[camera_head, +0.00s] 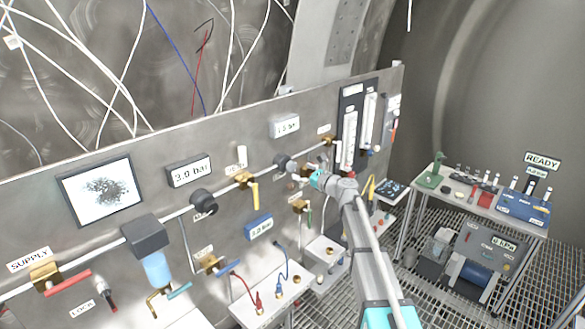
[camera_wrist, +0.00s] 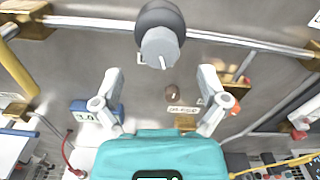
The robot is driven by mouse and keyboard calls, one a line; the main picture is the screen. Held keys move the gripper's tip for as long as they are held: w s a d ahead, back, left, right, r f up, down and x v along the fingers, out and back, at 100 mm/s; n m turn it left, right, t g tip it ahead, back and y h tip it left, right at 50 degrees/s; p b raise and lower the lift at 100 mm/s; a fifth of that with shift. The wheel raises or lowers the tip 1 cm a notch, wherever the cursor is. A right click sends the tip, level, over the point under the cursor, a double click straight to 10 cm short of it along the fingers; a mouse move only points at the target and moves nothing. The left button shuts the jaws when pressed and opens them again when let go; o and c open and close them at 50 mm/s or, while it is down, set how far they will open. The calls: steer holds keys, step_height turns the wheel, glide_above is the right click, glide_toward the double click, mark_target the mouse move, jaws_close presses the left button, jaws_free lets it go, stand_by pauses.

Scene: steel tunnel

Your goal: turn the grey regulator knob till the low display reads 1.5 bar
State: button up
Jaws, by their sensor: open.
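The grey regulator knob (camera_wrist: 160,48) sticks out from a dark round body on the steel panel, with a white mark low on its face. It is also in the head view (camera_head: 291,165), just left of my gripper. My gripper (camera_wrist: 160,78) is open and empty, its two fingers spread below the knob in the wrist view, not closed on it. In the head view my gripper (camera_head: 309,174) is close to the panel. The low display (camera_head: 285,127) is above the knob; its small digits look like 1.5 bar but are blurred. Another display (camera_head: 188,170) reads 3.0 bar.
A pipe with brass fittings runs across the panel. A yellow-handled valve (camera_head: 254,192) is left of the knob and a blue gauge box (camera_head: 258,227) is lower. Flow tubes (camera_head: 350,138) stand to the right. A bench (camera_head: 470,207) is farther right over a grated floor.

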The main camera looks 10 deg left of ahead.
mark_target(294, 167)
steer(key=shift+x, duration=2.45)
steer(key=shift+c, duration=0.3)
steer(key=c, duration=1.1)
